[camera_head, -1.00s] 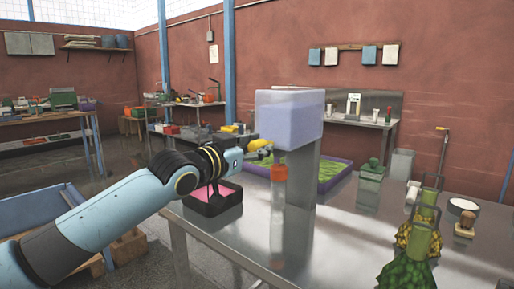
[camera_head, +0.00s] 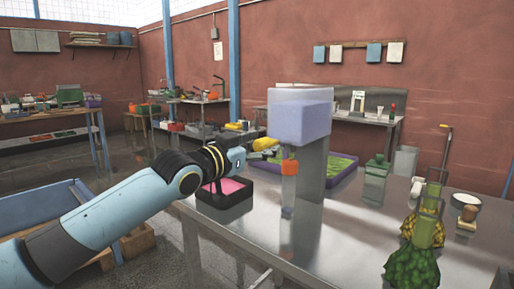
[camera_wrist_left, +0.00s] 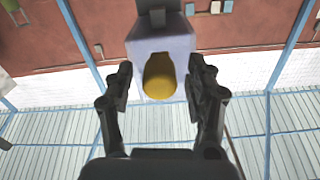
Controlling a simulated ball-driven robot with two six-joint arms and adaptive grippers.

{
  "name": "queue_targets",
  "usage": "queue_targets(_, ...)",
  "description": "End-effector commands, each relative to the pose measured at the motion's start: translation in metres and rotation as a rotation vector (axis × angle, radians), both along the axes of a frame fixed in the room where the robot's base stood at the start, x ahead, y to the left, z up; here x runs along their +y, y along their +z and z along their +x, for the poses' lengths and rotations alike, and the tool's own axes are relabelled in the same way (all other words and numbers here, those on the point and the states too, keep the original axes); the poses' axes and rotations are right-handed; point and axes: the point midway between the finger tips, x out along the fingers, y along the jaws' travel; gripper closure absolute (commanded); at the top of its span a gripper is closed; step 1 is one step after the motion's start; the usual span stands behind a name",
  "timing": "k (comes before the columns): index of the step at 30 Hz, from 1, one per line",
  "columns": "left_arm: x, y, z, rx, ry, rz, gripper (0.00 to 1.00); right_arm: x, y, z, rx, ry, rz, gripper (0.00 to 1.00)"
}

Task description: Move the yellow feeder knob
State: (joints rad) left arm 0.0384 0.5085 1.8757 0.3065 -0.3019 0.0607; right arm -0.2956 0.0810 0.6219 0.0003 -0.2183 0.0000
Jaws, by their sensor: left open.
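The yellow feeder knob (camera_head: 264,143) sticks out to the left from below the pale lavender hopper of the powder filler (camera_head: 300,115). My left gripper (camera_head: 268,152) is at the knob in the head view, with its arm coming in from the left. In the left wrist view, my open left gripper (camera_wrist_left: 160,72) has one finger on each side of the knob (camera_wrist_left: 160,80). I cannot tell whether either finger touches it. The filler's body (camera_wrist_left: 160,45) shows behind the knob. My right gripper is not in view.
An orange-topped piece (camera_head: 289,167) is below the hopper. A black tray with pink contents (camera_head: 224,202) lies near the metal table's left edge. A purple-rimmed tray (camera_head: 345,172) is behind the filler.

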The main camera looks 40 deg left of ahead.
Motion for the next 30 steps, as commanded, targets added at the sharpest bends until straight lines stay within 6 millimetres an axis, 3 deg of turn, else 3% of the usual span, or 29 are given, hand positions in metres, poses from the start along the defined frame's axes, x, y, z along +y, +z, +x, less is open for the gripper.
queue_targets(5,0.002,-0.001,-0.01,0.002,0.001,0.005,0.45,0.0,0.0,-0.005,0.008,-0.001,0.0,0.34)
queue_targets(15,0.005,-0.001,-0.059,0.004,-0.002,0.009,0.45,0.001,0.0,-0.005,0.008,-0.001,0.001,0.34)
queue_targets(30,0.011,-0.003,-0.111,0.009,0.004,0.01,0.45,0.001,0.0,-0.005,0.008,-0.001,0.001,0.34)
